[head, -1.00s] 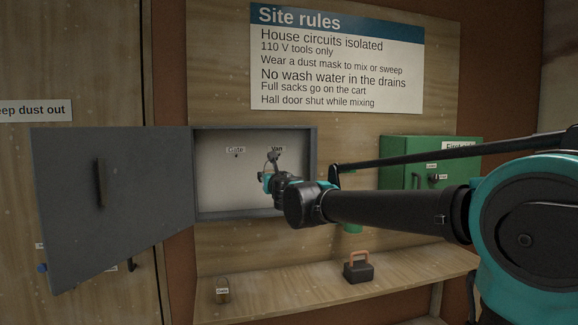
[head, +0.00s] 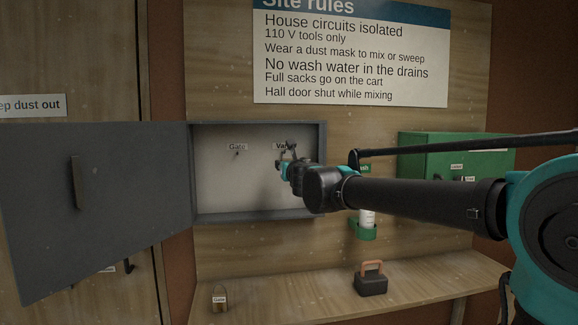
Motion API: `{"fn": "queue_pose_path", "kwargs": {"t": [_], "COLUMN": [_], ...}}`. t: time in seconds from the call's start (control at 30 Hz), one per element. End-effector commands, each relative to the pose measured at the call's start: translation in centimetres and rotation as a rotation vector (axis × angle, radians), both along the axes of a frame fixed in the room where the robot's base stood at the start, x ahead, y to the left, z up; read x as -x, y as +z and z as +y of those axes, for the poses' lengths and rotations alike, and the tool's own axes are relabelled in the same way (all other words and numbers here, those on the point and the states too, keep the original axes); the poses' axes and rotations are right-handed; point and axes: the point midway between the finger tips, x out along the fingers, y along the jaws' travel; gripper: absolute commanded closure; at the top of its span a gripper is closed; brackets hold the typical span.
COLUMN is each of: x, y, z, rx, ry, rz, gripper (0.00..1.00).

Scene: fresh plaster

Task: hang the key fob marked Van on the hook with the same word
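A grey key cabinet (head: 258,217) hangs on the wall with its door (head: 110,205) swung wide open to the left. Inside, a label reading Gate (head: 237,147) has a small dark hook (head: 237,154) under it, with nothing hanging there. A label reading Van (head: 279,146) is to its right, partly covered by my gripper (head: 289,152). My gripper is at the cabinet's right half, just below and right of that label. The Van hook is hidden or too small to tell. I cannot make out a Van fob, nor whether the fingers are open or shut.
A fob marked Gate (head: 219,299) stands on the wooden shelf (head: 300,298) below. A dark case with an orange handle (head: 371,283) is also there. A bottle in a green holder (head: 364,230) and a green box (head: 440,146) are at right, partly behind my arm.

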Motion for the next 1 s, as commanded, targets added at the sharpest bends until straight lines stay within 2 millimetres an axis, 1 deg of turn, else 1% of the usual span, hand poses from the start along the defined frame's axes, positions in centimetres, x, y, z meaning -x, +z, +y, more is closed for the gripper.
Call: {"fn": "queue_pose_path", "kwargs": {"t": [1.0], "x": [-5.3], "y": [-0.5], "z": [1.5], "rx": [0.000], "ry": [0.000], "rz": [0.000], "gripper": [0.91]}}
